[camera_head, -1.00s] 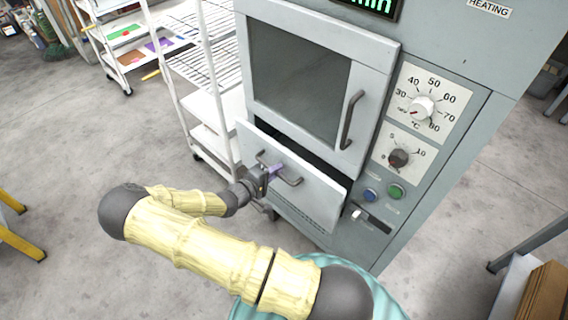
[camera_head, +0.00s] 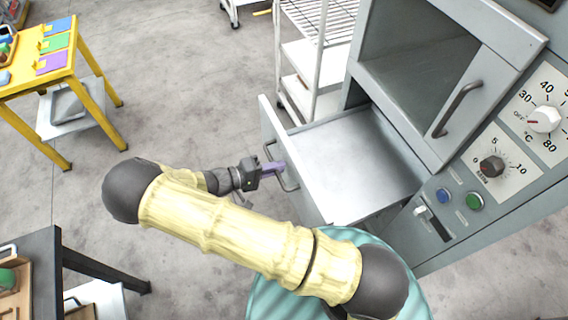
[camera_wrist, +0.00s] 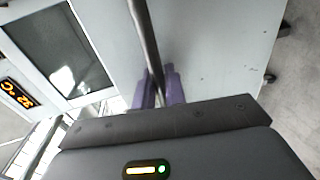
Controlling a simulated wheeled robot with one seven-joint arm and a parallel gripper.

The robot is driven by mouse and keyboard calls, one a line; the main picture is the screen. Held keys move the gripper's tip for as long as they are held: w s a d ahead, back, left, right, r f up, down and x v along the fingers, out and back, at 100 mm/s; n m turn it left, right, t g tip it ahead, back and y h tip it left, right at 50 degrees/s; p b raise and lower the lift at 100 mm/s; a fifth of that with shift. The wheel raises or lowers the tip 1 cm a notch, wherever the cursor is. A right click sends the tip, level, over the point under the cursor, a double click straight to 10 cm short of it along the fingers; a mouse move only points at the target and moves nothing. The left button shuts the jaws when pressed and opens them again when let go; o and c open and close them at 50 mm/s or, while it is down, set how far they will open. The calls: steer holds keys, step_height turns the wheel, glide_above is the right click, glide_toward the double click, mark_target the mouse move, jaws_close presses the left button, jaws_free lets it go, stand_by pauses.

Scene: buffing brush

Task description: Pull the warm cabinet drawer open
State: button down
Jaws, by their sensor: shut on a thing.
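The warm cabinet (camera_head: 400,62) is a grey unit at the right in the head view. Its drawer (camera_head: 345,160) stands well out from the body, and its bare metal inside shows empty. The drawer's bar handle (camera_head: 290,183) is on the front panel. My gripper (camera_head: 276,170) has its purple fingers at this handle. In the wrist view the handle (camera_wrist: 144,35) runs between the two purple fingers (camera_wrist: 160,88), and the gripper is shut on it. The drawer front (camera_wrist: 215,50) fills the right of that view.
The upper door with its handle (camera_head: 457,108) is above the drawer. Dials and buttons (camera_head: 474,201) are on the right panel. A white wire rack (camera_head: 310,60) stands behind the drawer. A yellow table (camera_head: 70,75) and a dark table (camera_head: 45,262) stand left. Floor between is clear.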

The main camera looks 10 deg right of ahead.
steer(key=shift+s+a, duration=0.1)
steer(key=shift+a, duration=0.15)
steer(key=c, duration=1.6)
jaws_free()
steer(key=shift+o, duration=0.2)
steer(key=b+v, duration=0.2)
steer(key=v, duration=1.5)
steer(key=shift+a, duration=0.1)
